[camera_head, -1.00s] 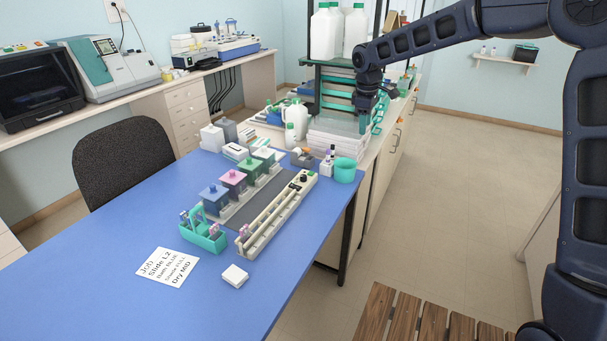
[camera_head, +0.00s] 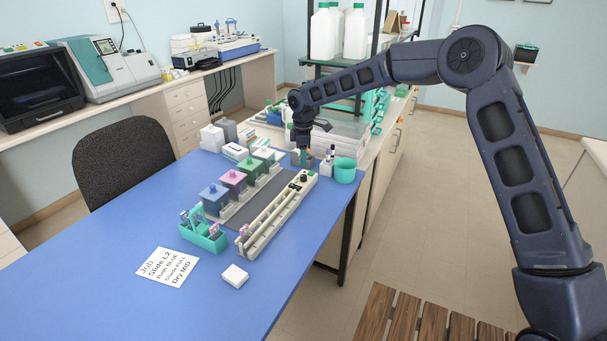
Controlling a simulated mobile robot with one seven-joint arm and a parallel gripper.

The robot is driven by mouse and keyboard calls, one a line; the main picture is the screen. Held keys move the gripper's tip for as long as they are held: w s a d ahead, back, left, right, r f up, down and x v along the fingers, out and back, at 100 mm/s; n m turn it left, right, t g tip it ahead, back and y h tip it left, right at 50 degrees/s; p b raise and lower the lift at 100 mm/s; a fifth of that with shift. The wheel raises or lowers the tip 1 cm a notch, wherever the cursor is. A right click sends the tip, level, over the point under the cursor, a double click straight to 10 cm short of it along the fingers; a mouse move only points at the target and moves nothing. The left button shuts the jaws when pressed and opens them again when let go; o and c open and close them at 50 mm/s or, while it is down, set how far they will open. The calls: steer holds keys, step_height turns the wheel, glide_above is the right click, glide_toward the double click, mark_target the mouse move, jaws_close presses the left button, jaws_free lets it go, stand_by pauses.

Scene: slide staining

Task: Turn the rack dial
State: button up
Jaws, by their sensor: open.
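The long cream rack (camera_head: 271,224) lies on the blue table, running from front left to back right. A small black dial (camera_head: 303,177) sits on top near its far right end. My gripper (camera_head: 303,158) points down just behind that end, above and apart from the dial. It is small in the picture and open, with nothing seen in it. A dark grey thing behind the rack is partly hidden by it.
Blue, pink and green lidded jars (camera_head: 214,198) stand left of the rack. A teal slide carrier (camera_head: 204,236) is at its near end. A teal cup (camera_head: 345,171) and small bottles stand close to the right of my gripper. A job card (camera_head: 168,267) and white block (camera_head: 235,276) lie in front.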

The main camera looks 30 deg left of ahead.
mark_target(303, 176)
step_height(303, 176, down, 8)
steer(key=shift+r, duration=0.1)
steer(key=shift+c, duration=0.2)
steer(key=c, duration=1)
